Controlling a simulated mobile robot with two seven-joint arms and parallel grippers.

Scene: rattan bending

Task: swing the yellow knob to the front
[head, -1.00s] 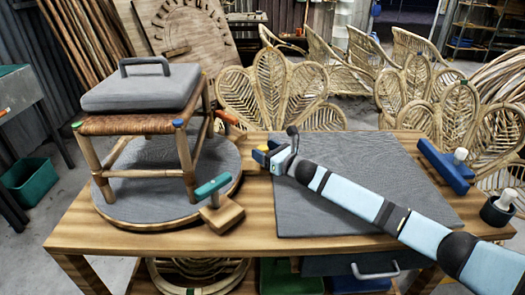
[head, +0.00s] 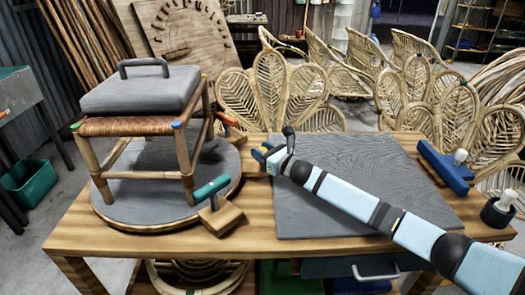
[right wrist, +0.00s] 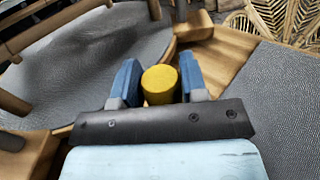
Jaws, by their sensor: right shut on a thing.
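My right gripper (head: 266,155) is at the right side of the round grey turntable (head: 150,213), near the left edge of the grey mat. In the right wrist view, its two blue fingers (right wrist: 158,82) stand on either side of the yellow knob (right wrist: 160,85) and are shut on it. The knob is a short round cylinder; its lower part and mount are hidden, and the gripper hides it in the head view. A wooden stool (head: 187,160) with a woven seat and a grey handled pad (head: 140,90) stands on the turntable. My left gripper is not in view.
A teal-handled clamp with a wooden block (head: 220,217) sits at the turntable's front right rim. An orange-handled one (head: 229,118) is behind the stool. The grey mat (head: 350,175) is bare apart from my arm above it. A blue tool (head: 446,167) lies at the right.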

